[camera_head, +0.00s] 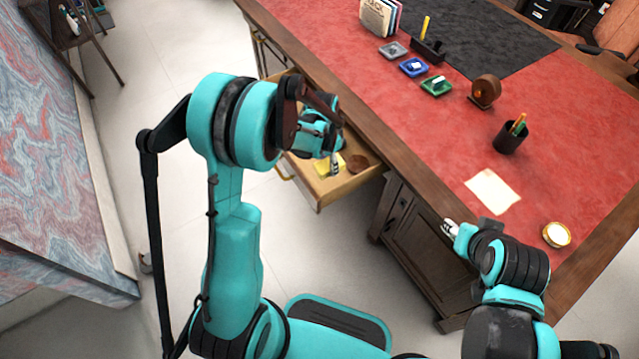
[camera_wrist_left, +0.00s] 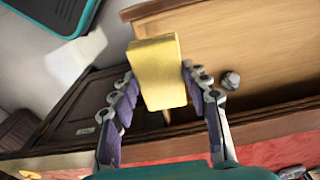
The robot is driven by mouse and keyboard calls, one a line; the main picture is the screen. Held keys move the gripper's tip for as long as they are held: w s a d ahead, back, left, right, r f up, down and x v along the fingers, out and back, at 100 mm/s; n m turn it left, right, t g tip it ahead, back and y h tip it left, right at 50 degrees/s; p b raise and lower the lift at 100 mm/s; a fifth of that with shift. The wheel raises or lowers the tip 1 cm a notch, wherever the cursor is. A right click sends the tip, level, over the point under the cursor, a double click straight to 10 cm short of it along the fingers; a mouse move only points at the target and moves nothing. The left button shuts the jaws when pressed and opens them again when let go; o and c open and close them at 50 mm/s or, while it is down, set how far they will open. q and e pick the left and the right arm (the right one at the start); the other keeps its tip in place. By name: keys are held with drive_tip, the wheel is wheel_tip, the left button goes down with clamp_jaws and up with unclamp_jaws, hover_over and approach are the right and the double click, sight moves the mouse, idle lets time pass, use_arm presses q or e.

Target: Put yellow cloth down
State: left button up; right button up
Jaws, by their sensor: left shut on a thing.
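The yellow cloth (camera_head: 323,169) looks like a folded, block-shaped piece in the left wrist view (camera_wrist_left: 158,72). My left gripper (camera_head: 335,166) is shut on it, with one finger on each side in the left wrist view (camera_wrist_left: 160,88). In the head view the cloth and gripper are over the open drawer (camera_head: 349,190); I cannot tell whether the cloth touches the drawer bottom. My left arm hides part of the drawer. My right gripper (camera_head: 449,228) is by the desk's front edge, its jaw opening too small to tell.
A round brown object (camera_head: 357,163) lies in the drawer beside the cloth. The red-topped desk (camera_head: 400,120) holds a pen cup (camera_head: 511,136), a paper sheet (camera_head: 492,191), a round gold-rimmed item (camera_head: 557,235) and several small items.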

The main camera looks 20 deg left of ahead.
use_arm(q)
drive_tip(key=w+f+m, duration=0.6)
drive_tip(key=m, duration=0.2)
drive_tip(key=b, duration=0.4)
approach(332, 181)
drive_tip(key=shift+m+g+h, duration=0.3)
drive_tip(key=shift+h, duration=0.1)
drive_tip(key=f, duration=0.5)
drive_tip(key=shift+w+f, duration=0.15)
drive_tip(key=shift+w, duration=0.25)
drive_tip(key=shift+f, duration=0.35)
drive_tip(key=shift+r, duration=0.1)
drive_tip(key=o, duration=1.3)
